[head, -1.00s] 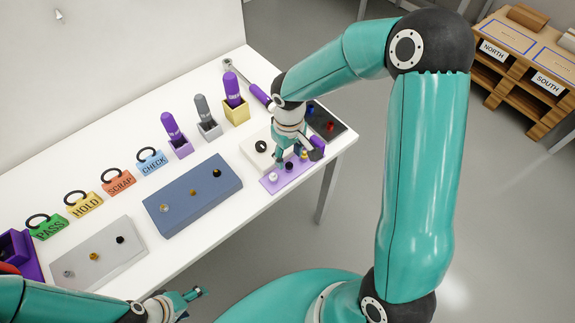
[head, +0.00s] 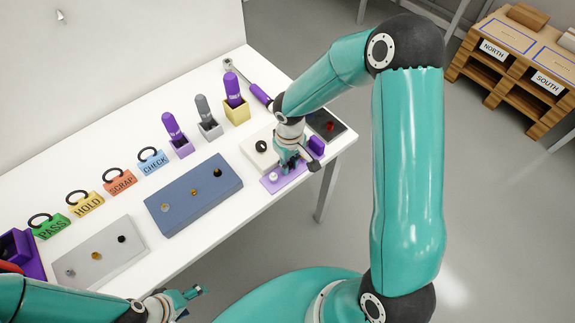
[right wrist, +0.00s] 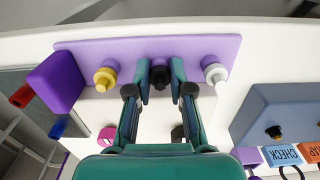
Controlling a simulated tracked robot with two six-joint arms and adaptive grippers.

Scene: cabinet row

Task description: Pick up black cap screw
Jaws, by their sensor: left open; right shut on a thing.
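The black cap screw (right wrist: 160,76) stands on the lilac block (right wrist: 215,45) in the right wrist view, between a brass screw (right wrist: 105,74) and a white-silver screw (right wrist: 214,73). My right gripper (right wrist: 161,72) is shut on the black cap screw, one finger on each side of it. In the head view my right gripper (head: 288,168) is low over the lilac block (head: 271,185) and hides the screw. My left gripper (head: 203,290) is open and empty at the bottom, off the table's front edge.
A blue block (head: 193,196) and a grey block (head: 96,255) hold several small screws. Coloured tags, such as the blue CHECK tag (head: 152,161), stand behind them. A purple block (right wrist: 54,82) is close beside the lilac block. The yellow bin (head: 236,113) holds a purple-handled tool.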

